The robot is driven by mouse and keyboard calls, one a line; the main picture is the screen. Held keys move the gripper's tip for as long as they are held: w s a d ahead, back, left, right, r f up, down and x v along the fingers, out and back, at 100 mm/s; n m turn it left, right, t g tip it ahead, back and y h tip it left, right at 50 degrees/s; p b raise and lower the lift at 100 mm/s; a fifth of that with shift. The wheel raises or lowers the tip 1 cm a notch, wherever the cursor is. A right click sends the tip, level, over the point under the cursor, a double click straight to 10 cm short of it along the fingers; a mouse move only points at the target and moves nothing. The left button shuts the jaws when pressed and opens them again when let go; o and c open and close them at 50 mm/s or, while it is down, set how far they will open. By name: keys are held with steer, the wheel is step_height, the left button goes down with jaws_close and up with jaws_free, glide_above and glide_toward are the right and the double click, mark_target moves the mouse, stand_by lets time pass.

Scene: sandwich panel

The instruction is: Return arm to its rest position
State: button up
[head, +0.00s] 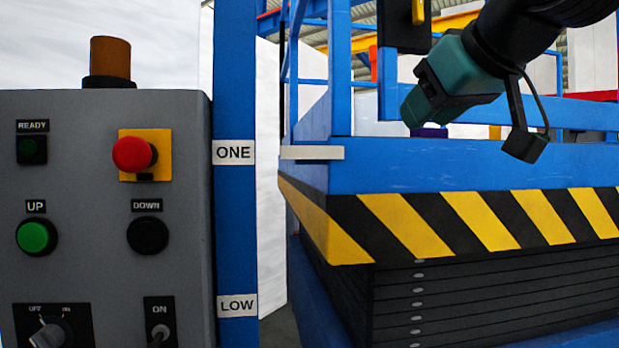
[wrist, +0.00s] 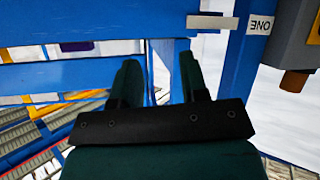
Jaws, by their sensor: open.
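My gripper (head: 412,98) shows at the upper right of the head view, teal and dark, pointing down and left in front of the blue lift platform (head: 480,172). In the wrist view my gripper (wrist: 160,80) has its two fingers apart, with nothing between them but the blue frame and pale background behind. The grey control panel (head: 95,190) stands at the left of the head view, well apart from my gripper. It carries a red emergency button (head: 132,154), a green UP button (head: 36,236), a black DOWN button (head: 148,235), a dark READY lamp (head: 32,150) and an amber beacon (head: 110,60).
A blue post (head: 235,90) with ONE and LOW labels stands beside the panel. The platform's pointer plate (head: 312,153) is level with ONE. Yellow-black striped skirting (head: 450,222) runs above black bellows (head: 490,290). Blue rails (head: 340,70) rise near my gripper.

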step_height(320, 180, down, 14)
steer(key=s+n+g, duration=0.1)
steer(key=s+g, duration=0.2)
steer(key=g, duration=0.1)
steer(key=s+f+g, duration=0.7)
steer(key=s+f, duration=0.8)
steer(key=f, duration=0.4)
step_height(320, 180, up, 17)
steer(key=g+p, duration=0.1)
steer(key=p, duration=1.6)
steer(key=shift+s+a+p, duration=0.2)
steer(key=shift+s+p, duration=0.15)
steer(key=shift+s, duration=0.05)
